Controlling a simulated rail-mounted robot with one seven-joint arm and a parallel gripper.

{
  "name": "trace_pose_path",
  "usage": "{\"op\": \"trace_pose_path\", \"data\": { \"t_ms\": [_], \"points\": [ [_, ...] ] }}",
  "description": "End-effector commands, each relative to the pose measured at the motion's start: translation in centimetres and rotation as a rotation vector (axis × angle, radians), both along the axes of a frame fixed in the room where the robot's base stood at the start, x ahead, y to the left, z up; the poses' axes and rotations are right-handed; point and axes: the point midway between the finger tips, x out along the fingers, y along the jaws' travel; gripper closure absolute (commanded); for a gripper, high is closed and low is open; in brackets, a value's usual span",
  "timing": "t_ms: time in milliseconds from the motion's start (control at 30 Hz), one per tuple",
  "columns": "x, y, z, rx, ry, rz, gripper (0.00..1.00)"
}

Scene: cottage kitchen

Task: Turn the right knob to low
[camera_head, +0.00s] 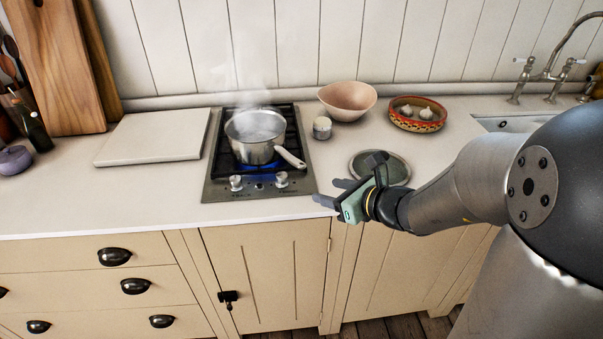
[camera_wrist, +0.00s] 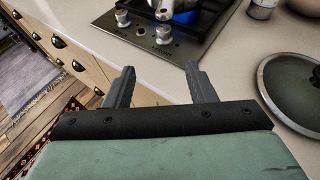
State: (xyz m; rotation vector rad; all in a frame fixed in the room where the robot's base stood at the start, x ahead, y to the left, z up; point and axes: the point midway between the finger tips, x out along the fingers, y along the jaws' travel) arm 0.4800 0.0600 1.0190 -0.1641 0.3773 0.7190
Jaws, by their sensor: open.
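The right knob (camera_head: 281,179) is a silver knob at the front right of the small gas hob (camera_head: 216,188). It also shows in the wrist view (camera_wrist: 163,33), ahead of my fingers. The left knob (camera_head: 236,183) is beside it. A steaming steel saucepan (camera_head: 241,148) sits on the hob over a blue flame, its handle (camera_head: 291,157) pointing toward the front right. My gripper (camera_head: 328,192) is open and empty, to the right of the hob near the counter's front edge. In the wrist view its two fingers (camera_wrist: 159,86) are apart, and neither touches the knob.
A glass lid (camera_head: 394,168) lies on the counter just behind my gripper. A small jar (camera_head: 322,128), a pink bowl (camera_head: 348,100) and a patterned bowl with garlic (camera_head: 418,114) stand farther back. A pale board (camera_head: 155,136) lies left of the hob. The counter front before the knobs is clear.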

Motion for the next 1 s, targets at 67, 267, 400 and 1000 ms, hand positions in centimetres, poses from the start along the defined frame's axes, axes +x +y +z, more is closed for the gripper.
{"op": "trace_pose_path", "data": {
  "t_ms": [67,267,400,1000],
  "points": [
    [0.5,-0.1,-0.3,0.021,0.008,-0.025,0.50],
    [2.3,1.4,-1.2,0.023,0.009,-0.024,0.50],
    [4.4,3.3,-2.3,0.023,0.010,-0.023,0.50],
    [12.0,9.8,-6.4,0.021,0.006,-0.025,0.50]
  ]
}}
